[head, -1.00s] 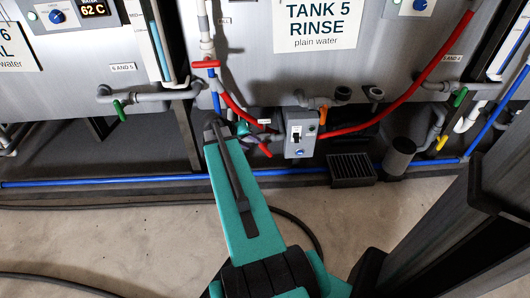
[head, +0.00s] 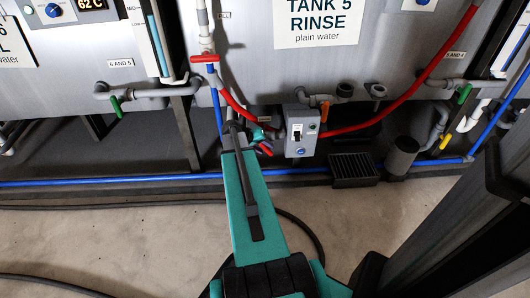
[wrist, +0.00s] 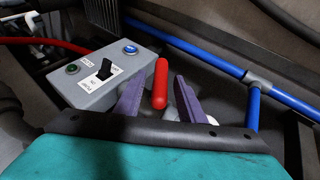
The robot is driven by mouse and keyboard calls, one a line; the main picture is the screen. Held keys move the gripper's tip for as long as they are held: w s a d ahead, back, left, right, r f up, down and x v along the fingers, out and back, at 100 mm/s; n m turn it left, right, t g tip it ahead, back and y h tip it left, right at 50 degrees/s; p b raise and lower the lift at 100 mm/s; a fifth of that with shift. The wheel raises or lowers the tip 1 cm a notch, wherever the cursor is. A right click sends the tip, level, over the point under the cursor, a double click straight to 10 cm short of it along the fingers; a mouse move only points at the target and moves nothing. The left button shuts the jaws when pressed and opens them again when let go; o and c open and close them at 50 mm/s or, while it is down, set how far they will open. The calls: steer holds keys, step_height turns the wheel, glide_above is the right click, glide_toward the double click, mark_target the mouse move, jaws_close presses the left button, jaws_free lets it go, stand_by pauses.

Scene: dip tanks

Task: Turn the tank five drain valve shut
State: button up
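A red lever handle (wrist: 160,84) stands between the two purple fingers of my gripper (wrist: 160,100) in the wrist view. The gripper is open, with a gap visible between the handle and each finger. In the head view a red handle (head: 265,149) shows low under the tank five sign (head: 318,22), just left of a grey switch box. My arm and teal wrist hide much of the pipe there. The handle's valve body is mostly hidden in both views.
The grey switch box (wrist: 103,75) stands close left of the fingers. A blue pipe (wrist: 225,62) runs behind and to the right. Other handles are near: a red one (head: 205,58) upper left, an orange one (head: 324,111) to the right. A floor grate (head: 354,170) lies at right.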

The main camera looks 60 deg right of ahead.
steer(key=shift+x, duration=1.1)
jaws_close()
steer(key=shift+a, duration=0.35)
steer(key=shift+d+r, duration=0.1)
steer(key=shift+d, duration=0.3)
steer(key=shift+d+r+t+y+p, duration=0.1)
steer(key=shift+t+y+p, duration=0.25)
steer(key=shift+p, duration=0.4)
steer(key=t+y+p, duration=0.1)
steer(key=t+p, duration=0.1)
steer(key=p, duration=0.1)
steer(key=shift+s+d+r+m+p, duration=0.1)
steer(key=shift+m+p, duration=0.3)
steer(key=shift+t+y+p, duration=0.95)
steer(key=shift+t+p, duration=0.1)
steer(key=shift+p, duration=0.45)
steer(key=shift+m, duration=0.3)
